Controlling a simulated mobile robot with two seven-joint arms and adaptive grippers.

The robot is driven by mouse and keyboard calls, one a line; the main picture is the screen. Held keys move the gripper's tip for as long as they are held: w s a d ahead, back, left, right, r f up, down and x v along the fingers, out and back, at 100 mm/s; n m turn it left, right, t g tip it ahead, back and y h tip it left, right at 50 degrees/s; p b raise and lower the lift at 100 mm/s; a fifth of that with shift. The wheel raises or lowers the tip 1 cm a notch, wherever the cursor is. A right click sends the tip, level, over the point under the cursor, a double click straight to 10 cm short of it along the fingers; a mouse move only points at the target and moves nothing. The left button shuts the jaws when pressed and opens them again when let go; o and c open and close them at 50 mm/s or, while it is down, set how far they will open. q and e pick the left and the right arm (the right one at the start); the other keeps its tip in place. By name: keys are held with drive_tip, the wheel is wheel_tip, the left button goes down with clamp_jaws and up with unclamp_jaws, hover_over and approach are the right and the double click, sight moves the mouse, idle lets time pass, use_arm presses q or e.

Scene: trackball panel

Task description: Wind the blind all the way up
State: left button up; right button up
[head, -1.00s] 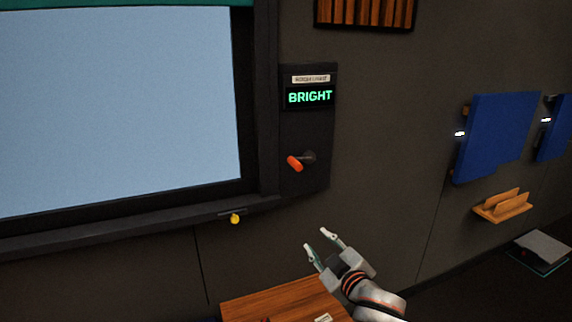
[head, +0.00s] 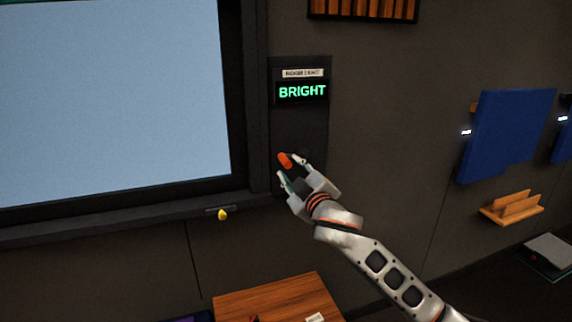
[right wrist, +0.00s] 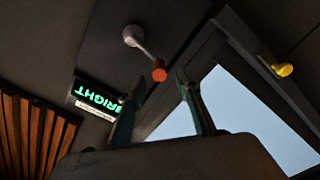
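The crank on the dark panel (head: 299,130) has an orange knob (head: 285,160). In the right wrist view its pale arm runs from a round hub (right wrist: 132,36) to the orange knob (right wrist: 159,74). The panel's display (head: 302,91) reads BRIGHT in green. The window (head: 105,100) is pale blue over its visible area; only a sliver of the green blind (head: 18,1) shows at the top edge. My right gripper (head: 290,168) is open at the crank, with the knob just off its fingertips, apparently between them; contact is unclear. My left gripper is not in view.
A yellow knob (head: 222,214) sits below the window sill. A wooden surface (head: 270,297) lies low in front. Blue panels (head: 508,135), a wooden holder (head: 514,206) and a slatted wood piece (head: 365,9) are on the right wall. The wall between is clear.

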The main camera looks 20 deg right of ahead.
drive_tip(key=shift+w, duration=2.05)
clamp_jaws()
